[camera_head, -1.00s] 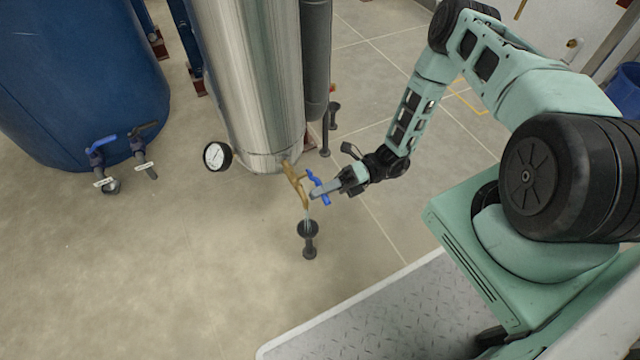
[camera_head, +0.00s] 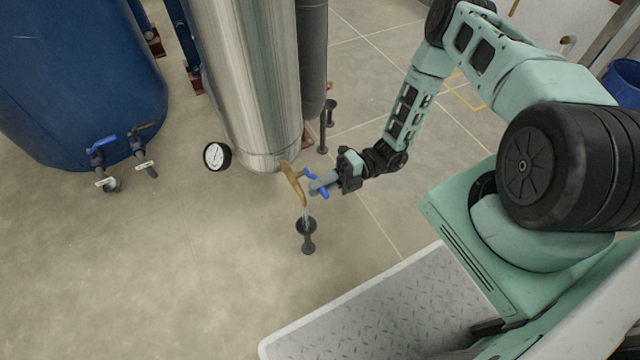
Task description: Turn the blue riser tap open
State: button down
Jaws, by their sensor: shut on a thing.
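A brass tap (camera_head: 292,180) with a blue handle (camera_head: 323,192) sticks out low on the steel cylinder (camera_head: 245,80). A thin stream, which looks like water, runs from its spout to a black funnel-topped drain (camera_head: 306,228) below. My gripper (camera_head: 314,187) reaches in from the right and is shut on the blue handle, hiding its middle; both blue ends show above and below the fingers. I cannot tell the handle's exact angle.
A round white gauge (camera_head: 216,156) sits left of the steel cylinder. A blue tank (camera_head: 75,70) at the left carries two small valves, one with a blue lever (camera_head: 101,141). A black post (camera_head: 323,135) stands behind my gripper. Floor in front is clear.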

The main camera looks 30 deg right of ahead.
jog(key=shift+d, duration=0.1)
jog(key=c, duration=1.3)
grip_release()
jog(key=d+p, duration=0.2)
jog(key=d, duration=1.5)
jog(key=shift+d, duration=0.2)
